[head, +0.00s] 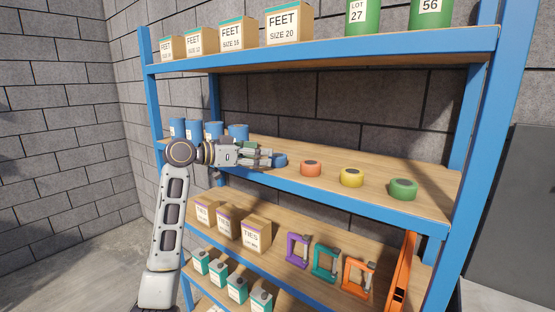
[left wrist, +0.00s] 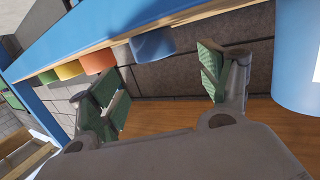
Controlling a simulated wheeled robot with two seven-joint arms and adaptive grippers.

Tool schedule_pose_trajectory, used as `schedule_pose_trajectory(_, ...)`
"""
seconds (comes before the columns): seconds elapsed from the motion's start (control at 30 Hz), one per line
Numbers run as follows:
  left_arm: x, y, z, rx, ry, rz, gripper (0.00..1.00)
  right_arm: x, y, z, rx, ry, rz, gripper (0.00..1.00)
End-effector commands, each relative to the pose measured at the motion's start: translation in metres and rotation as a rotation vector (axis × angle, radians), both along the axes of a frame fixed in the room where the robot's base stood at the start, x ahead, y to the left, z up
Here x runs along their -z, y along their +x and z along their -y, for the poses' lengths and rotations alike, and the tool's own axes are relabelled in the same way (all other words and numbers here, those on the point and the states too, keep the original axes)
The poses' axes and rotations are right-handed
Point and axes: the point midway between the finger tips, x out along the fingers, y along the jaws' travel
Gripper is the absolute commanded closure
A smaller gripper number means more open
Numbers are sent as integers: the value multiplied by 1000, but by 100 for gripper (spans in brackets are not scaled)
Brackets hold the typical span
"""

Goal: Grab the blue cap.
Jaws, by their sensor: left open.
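The blue cap (head: 280,160) lies on the middle shelf, at the left end of a row of caps. My left gripper (head: 266,157) reaches in from the left with its fingertips close to the blue cap, partly covering it. In the left wrist view the blue cap (left wrist: 152,45) shows beyond the gap between the green-padded fingers of my left gripper (left wrist: 160,70). The fingers are spread and nothing is between them. I cannot tell whether a fingertip touches the cap. My right gripper is in neither view.
An orange-red cap (head: 311,169), yellow cap (head: 352,178) and green cap (head: 403,189) continue the row rightward. Several blue cans (head: 238,132) stand behind my left gripper; one (left wrist: 297,55) is close beside it in the wrist view. The upper shelf (head: 400,48) passes overhead.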

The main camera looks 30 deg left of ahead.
Motion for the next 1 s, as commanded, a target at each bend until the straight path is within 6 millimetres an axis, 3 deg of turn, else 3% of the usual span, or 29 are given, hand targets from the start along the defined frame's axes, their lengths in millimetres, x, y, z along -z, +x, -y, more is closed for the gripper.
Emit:
schedule_pose_trajectory(0.13,1,12,6,0,0,-1,22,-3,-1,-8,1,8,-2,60)
schedule_pose_trajectory(0.4,3,15,8,-1,1,1,22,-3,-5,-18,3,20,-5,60)
schedule_pose_trajectory(0.67,4,17,9,0,1,0,22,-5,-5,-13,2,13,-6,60)
schedule_pose_trajectory(1.0,12,38,23,2,-2,-2,22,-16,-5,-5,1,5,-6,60)
